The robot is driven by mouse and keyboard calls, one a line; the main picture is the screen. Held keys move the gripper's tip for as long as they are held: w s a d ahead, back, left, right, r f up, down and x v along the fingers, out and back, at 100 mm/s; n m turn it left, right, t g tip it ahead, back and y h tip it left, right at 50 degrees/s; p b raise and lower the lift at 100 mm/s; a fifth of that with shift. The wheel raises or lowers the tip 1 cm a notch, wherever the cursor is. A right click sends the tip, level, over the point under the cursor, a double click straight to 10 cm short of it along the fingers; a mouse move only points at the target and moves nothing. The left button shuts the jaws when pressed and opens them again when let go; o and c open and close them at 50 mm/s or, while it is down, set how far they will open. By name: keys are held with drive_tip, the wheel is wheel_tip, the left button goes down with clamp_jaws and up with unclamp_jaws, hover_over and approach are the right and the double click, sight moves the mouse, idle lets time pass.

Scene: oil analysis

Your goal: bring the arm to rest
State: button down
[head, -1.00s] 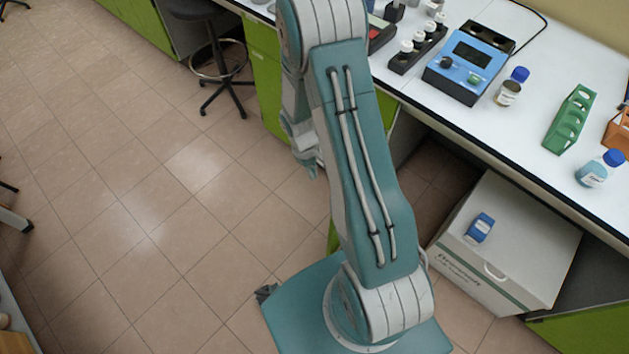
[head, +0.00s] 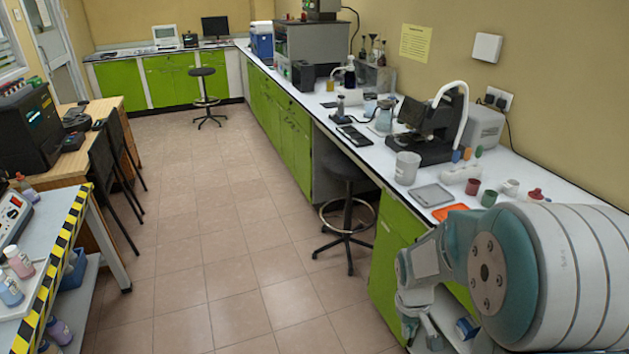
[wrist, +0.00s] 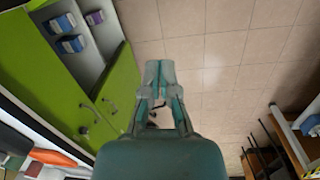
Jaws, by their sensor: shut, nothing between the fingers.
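My arm fills the lower right of the head view, with its large rounded joint close to the camera. My gripper (head: 409,326) hangs low beside the green cabinet front, below the benchtop. In the wrist view my gripper (wrist: 159,72) points out over the tiled floor with its fingers together and nothing between them. It appears clear of the cabinet.
The white benchtop (head: 398,188) runs along the right with a microscope (head: 432,130) on it. A black stool (head: 346,205) stands by the bench. A stripe-edged table (head: 60,262) is at left. Open cabinet doors (wrist: 113,92) show in the wrist view. The floor between is clear.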

drive_tip(key=s+a+r+m+t, duration=0.1)
drive_tip(key=s+a+r+t, duration=0.1)
drive_tip(key=s+r, duration=0.5)
drive_tip(key=s+a+r+m+t+y, duration=0.1)
drive_tip(key=s+a+r+t, duration=0.2)
drive_tip(key=s+r, duration=0.5)
wheel_tip(320, 180, up, 6)
drive_tip(key=shift+s+a+r+m+t, duration=0.2)
drive_tip(key=shift+m+t, duration=0.2)
drive_tip(key=shift+t, duration=0.2)
